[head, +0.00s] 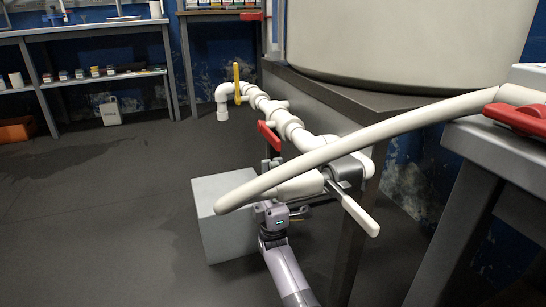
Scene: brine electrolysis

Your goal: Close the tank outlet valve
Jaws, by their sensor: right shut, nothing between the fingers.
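A white pipe run (262,102) extends from below the large cream tank (400,40) toward me. It carries a valve with a yellow handle (237,83) standing upright at the far end and a red handle (269,135) slanting across its side nearer me. A white-and-metal lever (352,208) sticks out at the near end. I cannot tell which of these is the tank outlet valve. My right gripper (272,168) is shut and empty, pointing up just below the red handle. The white hose hides part of it; contact with the handle is unclear. My left gripper is not in view.
A thick white hose (400,121) arcs across in front of my right gripper. A pale grey block (212,215) stands on the floor behind it. A grey table with a red handle (520,118) is at right. Shelves (85,83) line the left; the left floor is open.

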